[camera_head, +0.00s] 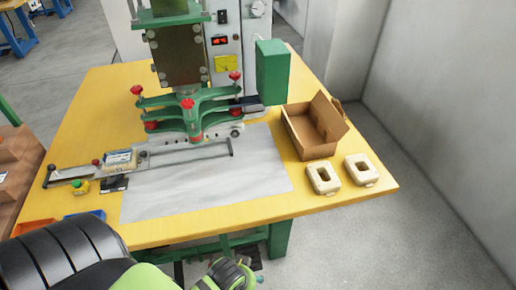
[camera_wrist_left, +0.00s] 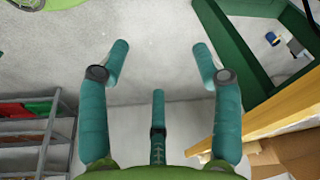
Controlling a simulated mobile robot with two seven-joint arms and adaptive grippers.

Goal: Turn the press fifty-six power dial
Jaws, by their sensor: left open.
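The press (camera_head: 185,95), a green and grey machine with red knobs, stands at the back of the yellow table. I cannot tell which of these is the power dial. My left gripper (camera_wrist_left: 160,62) is open and empty in the left wrist view, its teal fingers spread above grey floor, away from the panel. My right gripper is not seen.
The yellow table (camera_head: 258,215) has a grey sheet (camera_head: 225,180) on it. An open cardboard box (camera_head: 297,133) and two beige parts (camera_head: 323,178) stand at the right. A green box (camera_head: 272,72) juts out beside the panel. A blue bin (camera_head: 87,215) is near the front left.

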